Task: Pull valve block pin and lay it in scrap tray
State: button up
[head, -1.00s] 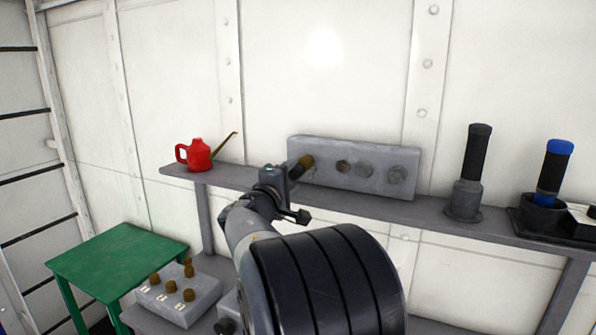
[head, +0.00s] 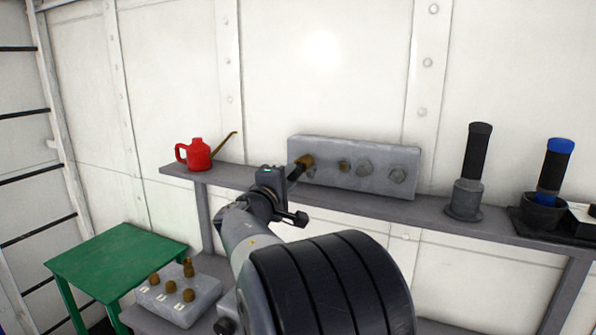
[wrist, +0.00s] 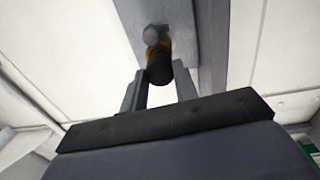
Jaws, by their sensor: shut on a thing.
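The grey valve block (head: 330,150) stands on the shelf against the wall, with a row of round fittings on its face. My gripper (head: 292,172) is at its left end, shut on a brass pin (head: 303,161). In the wrist view the pin (wrist: 159,66) shows a dark near end and a yellow band between the two fingers (wrist: 160,90), in front of a round grey fitting on the block (wrist: 190,28). I cannot tell whether the pin's far end is still in the block. I cannot make out a scrap tray.
A red oil can (head: 198,155) stands left on the shelf (head: 330,207). A dark cylinder in a grey holder (head: 465,200) and a blue-topped one (head: 553,170) stand right. Below are a green table (head: 115,260) and a grey block with several brass knobs (head: 205,291).

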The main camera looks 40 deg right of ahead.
jog(key=b+v, duration=0.2)
jog(key=v, duration=0.4)
dwell(1.1)
dwell(0.5)
